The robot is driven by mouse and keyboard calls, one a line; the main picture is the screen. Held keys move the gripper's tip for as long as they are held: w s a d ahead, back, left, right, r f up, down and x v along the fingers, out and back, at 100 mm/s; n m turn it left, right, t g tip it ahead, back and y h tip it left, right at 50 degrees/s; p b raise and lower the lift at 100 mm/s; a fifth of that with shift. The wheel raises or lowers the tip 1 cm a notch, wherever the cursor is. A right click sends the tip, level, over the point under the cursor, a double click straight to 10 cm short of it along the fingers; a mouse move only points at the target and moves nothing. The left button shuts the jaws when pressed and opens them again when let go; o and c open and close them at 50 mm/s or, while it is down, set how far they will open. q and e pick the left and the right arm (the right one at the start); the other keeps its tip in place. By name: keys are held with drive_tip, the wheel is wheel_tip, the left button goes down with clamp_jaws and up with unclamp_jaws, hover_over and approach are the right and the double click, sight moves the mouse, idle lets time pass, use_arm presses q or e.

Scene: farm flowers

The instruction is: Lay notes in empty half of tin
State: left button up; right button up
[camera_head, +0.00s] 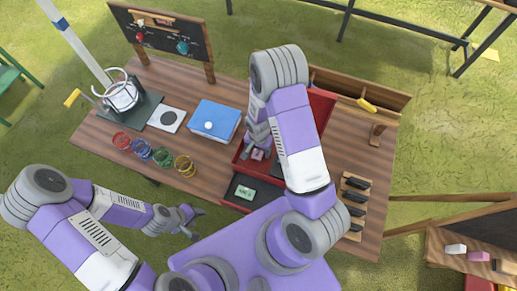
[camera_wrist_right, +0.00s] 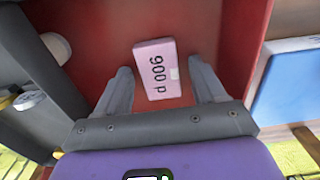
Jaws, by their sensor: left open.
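A red tin (camera_head: 322,103) stands on the wooden table, partly hidden by my right arm. A pink note bundle (camera_head: 257,154) lies on its red floor. In the right wrist view the pink bundle (camera_wrist_right: 155,69) reads "900 p". My right gripper (camera_wrist_right: 162,88) is open, with its fingers on either side of the bundle and gaps visible at both sides. A green note bundle (camera_head: 246,191) lies on a dark, red-edged section (camera_head: 238,204) at the table's near edge. My left gripper (camera_head: 193,220) is open and empty, off the table's near edge.
A blue box (camera_head: 214,121) stands left of the tin. Several coloured wire rings (camera_head: 162,156) lie further left, near a white card (camera_head: 167,119). A rack of dark items (camera_head: 355,200) is at right. A chalkboard (camera_head: 160,36) stands at the back left.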

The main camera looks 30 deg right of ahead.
wheel_tip(320, 180, up, 12)
drive_tip(key=p, duration=0.1)
drive_tip(key=shift+r, duration=0.2)
idle(0.4)
idle(0.5)
